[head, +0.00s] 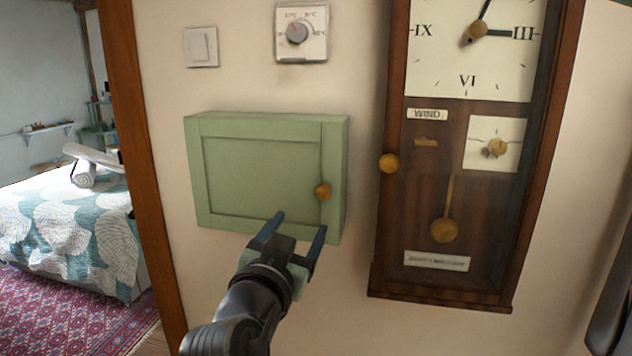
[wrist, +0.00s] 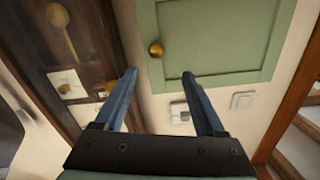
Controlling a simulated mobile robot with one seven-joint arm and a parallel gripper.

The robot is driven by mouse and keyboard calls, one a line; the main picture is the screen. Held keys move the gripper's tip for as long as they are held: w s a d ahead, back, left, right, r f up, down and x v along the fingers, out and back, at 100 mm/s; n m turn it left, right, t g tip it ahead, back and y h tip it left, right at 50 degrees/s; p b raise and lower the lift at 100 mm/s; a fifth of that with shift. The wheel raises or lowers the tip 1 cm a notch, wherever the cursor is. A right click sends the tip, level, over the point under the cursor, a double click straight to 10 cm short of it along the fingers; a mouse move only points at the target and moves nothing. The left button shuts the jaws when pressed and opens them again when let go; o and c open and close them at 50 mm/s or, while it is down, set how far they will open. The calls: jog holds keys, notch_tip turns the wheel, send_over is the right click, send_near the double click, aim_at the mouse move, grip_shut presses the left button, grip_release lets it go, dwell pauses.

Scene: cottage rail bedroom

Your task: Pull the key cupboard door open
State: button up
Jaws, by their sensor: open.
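The key cupboard (head: 260,170) is a green box on the wall, and its door is shut. Its round brass knob (head: 322,190) sits near the door's right edge. My gripper (head: 297,222) is open and empty, in front of the cupboard's lower right part and below the knob in the head view. In the wrist view the cupboard door (wrist: 220,35) fills the top, with the knob (wrist: 156,48) beyond and between the lines of the two blue fingers (wrist: 158,74). The fingers are apart from the knob.
A dark wooden wall clock (head: 395,240) with its own brass knob (head: 389,163) hangs close to the cupboard's right side. A thermostat (head: 301,34) and a light switch (head: 201,47) are above. A wooden door post (head: 150,180) stands at left, with a bed (head: 75,230) beyond.

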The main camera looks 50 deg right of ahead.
aim_at(322, 193)
jog(key=x, duration=0.4)
jog(key=p+x, duration=0.1)
jog(key=x, duration=0.3)
jog(key=p+x, duration=0.1)
jog(key=x, duration=0.3)
jog(key=shift+s+d+r, duration=0.15)
jog(key=shift+s+d, duration=0.1)
jog(key=shift+d, duration=0.2)
grip_shut()
dwell(1.0)
